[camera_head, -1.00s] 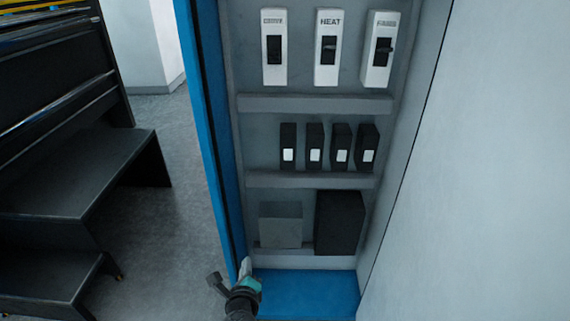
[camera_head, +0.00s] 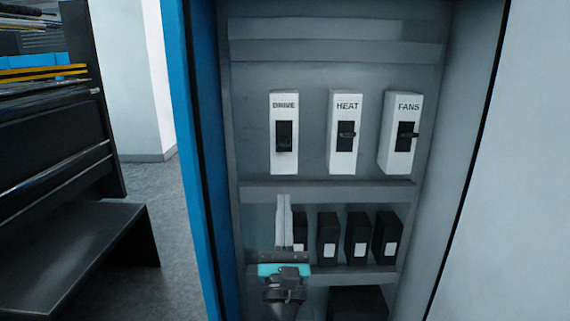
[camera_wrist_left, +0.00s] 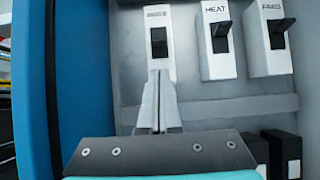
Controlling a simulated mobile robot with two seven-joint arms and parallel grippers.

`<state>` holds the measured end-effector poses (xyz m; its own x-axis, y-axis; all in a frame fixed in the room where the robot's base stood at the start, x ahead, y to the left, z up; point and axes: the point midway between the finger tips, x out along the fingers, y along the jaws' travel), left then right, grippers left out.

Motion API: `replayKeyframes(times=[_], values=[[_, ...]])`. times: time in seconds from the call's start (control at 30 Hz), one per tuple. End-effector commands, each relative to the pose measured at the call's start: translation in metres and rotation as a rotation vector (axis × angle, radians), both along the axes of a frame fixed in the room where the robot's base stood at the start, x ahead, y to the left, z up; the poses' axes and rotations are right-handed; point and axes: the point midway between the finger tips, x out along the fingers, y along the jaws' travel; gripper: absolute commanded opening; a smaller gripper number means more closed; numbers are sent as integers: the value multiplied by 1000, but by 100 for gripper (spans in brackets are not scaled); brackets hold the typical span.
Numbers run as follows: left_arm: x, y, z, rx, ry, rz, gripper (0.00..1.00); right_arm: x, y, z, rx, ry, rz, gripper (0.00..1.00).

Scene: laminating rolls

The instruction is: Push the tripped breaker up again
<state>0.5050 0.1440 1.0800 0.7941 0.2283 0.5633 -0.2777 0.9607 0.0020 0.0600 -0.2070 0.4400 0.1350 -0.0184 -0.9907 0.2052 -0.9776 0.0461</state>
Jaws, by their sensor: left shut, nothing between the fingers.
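Three white breakers stand in a row in the cabinet. The DRIVE breaker (camera_head: 284,106) is at the left, and its dark lever sits low in its slot. The HEAT breaker (camera_head: 344,164) is in the middle and the FANS breaker (camera_head: 399,164) at the right; their levers stick out near the slots' middle. My left gripper (camera_head: 284,199) is shut and empty, fingers pointing up, below the DRIVE breaker. In the left wrist view its fingertips (camera_wrist_left: 160,76) overlap the bottom of the DRIVE breaker (camera_wrist_left: 158,14); the gap in depth is unclear. My right gripper is out of view.
A grey rail (camera_head: 350,192) runs below the breakers. Several black modules (camera_head: 358,235) stand under it, the leftmost partly behind my gripper. The blue cabinet edge (camera_head: 190,150) is close on the left, with a dark step unit (camera_head: 75,245) beyond it.

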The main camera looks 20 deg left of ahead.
Motion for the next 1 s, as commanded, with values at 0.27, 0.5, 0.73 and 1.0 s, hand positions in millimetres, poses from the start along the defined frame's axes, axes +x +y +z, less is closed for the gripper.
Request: replayKeyframes(times=[0.27, 0.5, 0.73, 1.0], values=[[12, 4, 9, -3, -1, 1, 0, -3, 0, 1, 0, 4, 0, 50], [46, 14, 33, -3, 0, 1, 0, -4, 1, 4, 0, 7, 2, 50], [71, 21, 50, -3, 1, -1, 0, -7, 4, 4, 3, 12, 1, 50], [80, 23, 55, -4, 3, -3, 0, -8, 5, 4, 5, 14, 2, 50]])
